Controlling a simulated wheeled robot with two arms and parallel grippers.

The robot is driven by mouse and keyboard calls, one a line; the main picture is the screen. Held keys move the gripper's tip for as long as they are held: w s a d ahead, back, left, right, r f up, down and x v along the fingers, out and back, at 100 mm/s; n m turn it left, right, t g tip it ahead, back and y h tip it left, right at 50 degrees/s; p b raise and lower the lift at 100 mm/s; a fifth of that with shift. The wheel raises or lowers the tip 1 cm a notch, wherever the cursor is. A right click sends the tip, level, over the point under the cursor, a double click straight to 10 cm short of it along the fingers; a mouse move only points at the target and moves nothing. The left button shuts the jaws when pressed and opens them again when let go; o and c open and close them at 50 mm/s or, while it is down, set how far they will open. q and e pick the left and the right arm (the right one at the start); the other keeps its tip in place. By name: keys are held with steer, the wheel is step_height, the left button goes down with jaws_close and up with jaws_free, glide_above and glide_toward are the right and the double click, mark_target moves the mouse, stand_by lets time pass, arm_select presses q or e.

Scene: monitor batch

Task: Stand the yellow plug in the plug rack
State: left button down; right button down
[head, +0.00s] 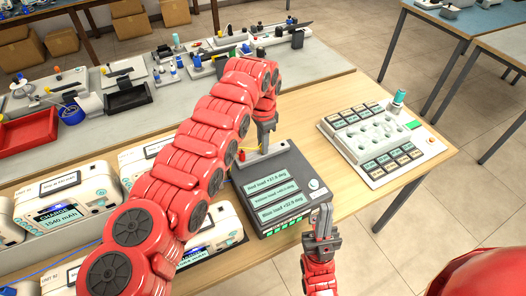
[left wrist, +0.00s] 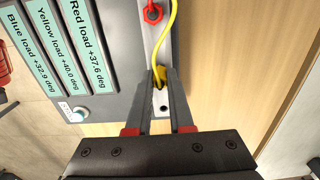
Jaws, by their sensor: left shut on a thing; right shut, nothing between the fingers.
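The yellow plug (left wrist: 160,76) is between the fingers of my left gripper (left wrist: 161,84), which is shut on it in the left wrist view. Its yellow cable (left wrist: 171,35) curves up past the red plug (left wrist: 153,13). Both plugs are over a pale narrow strip, apparently the plug rack (left wrist: 162,110), along the device's edge; one bare hole shows there. I cannot tell whether the yellow plug is seated or just above the strip. In the head view my left gripper (head: 264,146) points down at the strip, hiding the plug's tip. My right gripper (head: 321,217) is shut and empty.
The dark load display (head: 280,192) with three label panels adjoins the strip. A white panel with several buttons (head: 384,142) lies to the right. White charger units (head: 95,190) stand to the left. A grey bench (head: 170,115) with tools is behind. Some bare wood table shows.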

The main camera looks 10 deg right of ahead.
arm_select(q)
steer(key=shift+f, duration=0.1)
stand_by(0.3)
steer(key=c, duration=0.7)
jaws_free()
step_height(320, 180, up, 5)
steer(key=shift+r+b, duration=0.15)
steer(key=shift+b, duration=0.65)
step_height(320, 180, up, 4)
steer(key=shift+s+d+r, duration=0.1)
steer(key=shift+r+p, duration=3.85)
steer(key=shift+r, duration=0.15)
